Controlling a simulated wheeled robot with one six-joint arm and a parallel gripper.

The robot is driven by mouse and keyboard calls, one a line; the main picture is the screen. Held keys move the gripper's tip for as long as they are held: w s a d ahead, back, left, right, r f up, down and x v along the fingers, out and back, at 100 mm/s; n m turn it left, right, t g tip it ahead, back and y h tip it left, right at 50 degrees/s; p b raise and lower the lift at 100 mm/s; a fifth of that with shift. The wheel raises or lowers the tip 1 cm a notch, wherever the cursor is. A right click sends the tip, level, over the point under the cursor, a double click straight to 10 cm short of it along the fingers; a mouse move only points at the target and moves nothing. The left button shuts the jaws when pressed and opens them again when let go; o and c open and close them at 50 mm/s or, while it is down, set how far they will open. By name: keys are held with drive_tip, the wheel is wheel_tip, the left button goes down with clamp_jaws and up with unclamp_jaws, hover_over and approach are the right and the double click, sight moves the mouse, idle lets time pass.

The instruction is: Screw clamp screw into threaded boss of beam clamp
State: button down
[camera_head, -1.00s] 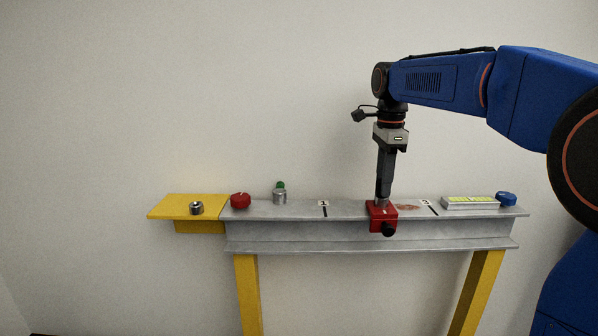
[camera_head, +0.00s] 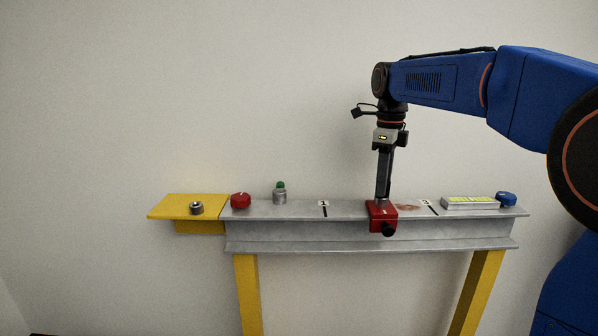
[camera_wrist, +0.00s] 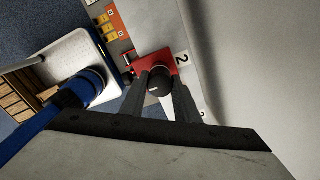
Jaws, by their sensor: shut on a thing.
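The beam clamp (camera_head: 383,217) is a red block on the grey steel beam, with a black knob (camera_head: 389,230) on its front. It also shows as a red shape in the wrist view (camera_wrist: 144,68), partly hidden by my fingers. My gripper (camera_head: 382,196) points straight down over the clamp's top. It is shut on the clamp screw, whose round black head with a white mark (camera_wrist: 158,82) shows between the fingers in the wrist view. The screw stands upright at the clamp's top. The boss and the thread are hidden, so I cannot tell how deep the screw sits.
The beam (camera_head: 350,210) has a yellow shelf (camera_head: 165,208) at its left end with a metal ring (camera_head: 196,208). A red knob (camera_head: 240,200) and a green-topped cylinder (camera_head: 280,196) stand left. A grey box (camera_head: 470,203) and blue knob (camera_head: 507,198) stand right.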

drive_tip(key=shift+r, duration=0.1)
drive_tip(key=m, duration=0.6)
idle(0.3)
drive_tip(key=c, duration=1.3)
unclamp_jaws()
drive_tip(key=shift+r, duration=2.2)
